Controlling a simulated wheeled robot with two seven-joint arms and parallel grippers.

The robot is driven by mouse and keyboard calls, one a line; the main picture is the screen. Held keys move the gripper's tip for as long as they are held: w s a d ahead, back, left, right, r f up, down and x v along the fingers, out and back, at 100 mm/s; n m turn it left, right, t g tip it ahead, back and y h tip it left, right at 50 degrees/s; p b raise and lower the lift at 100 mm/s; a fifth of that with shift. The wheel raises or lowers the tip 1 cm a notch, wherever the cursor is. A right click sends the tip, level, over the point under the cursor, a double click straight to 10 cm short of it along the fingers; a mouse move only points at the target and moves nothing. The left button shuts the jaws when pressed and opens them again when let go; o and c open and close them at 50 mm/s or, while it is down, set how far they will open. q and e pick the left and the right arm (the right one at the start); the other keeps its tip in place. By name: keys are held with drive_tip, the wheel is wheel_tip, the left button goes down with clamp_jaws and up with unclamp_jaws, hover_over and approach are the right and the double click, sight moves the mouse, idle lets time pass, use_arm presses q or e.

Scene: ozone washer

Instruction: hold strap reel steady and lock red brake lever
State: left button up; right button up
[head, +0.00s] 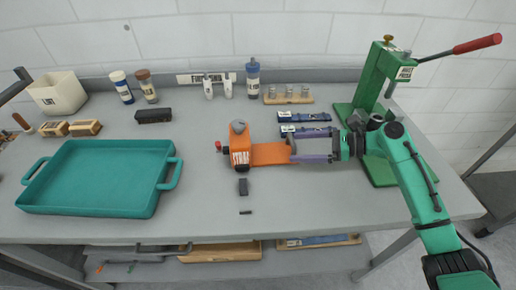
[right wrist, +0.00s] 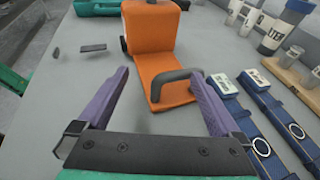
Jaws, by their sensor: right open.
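The orange strap reel (head: 239,142) stands on the bench, labelled STRAP, with a flat orange plate (head: 270,154) reaching right. A small red knob (head: 218,146), likely the brake lever's end, shows at its left; the rest of the lever is hidden. My right gripper (head: 292,149) is open and comes in from the right, its purple fingers by the plate's right end. In the right wrist view, the reel (right wrist: 152,28) is ahead, and the plate with its dark handle (right wrist: 172,77) lies between the spread fingers, not gripped. My left gripper is out of view.
Blue-and-white tools (head: 304,116) lie just behind my right gripper. A green press (head: 384,72) with a red-handled lever stands at right. A teal tray (head: 98,178) fills the left.

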sight(268, 154)
drive_tip(key=shift+a+f, duration=0.25)
drive_tip(key=shift+a, duration=0.1)
drive_tip(key=b+x, duration=0.3)
drive_tip(key=x, duration=0.2)
drive_tip(key=shift+w+a+b, duration=0.2)
drive_tip(key=shift+a+b, duration=0.1)
drive_tip(key=shift+a, duration=0.05)
drive_tip(key=p+x, duration=0.2)
drive_tip(key=shift+w+a, duration=0.2)
drive_tip(key=shift+a, duration=0.1)
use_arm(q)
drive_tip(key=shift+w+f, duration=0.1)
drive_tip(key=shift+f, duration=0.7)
use_arm(e)
drive_tip(key=shift+w+a+f, duration=0.1)
drive_tip(key=shift+a+f, duration=0.15)
drive_tip(key=shift+a, duration=0.15)
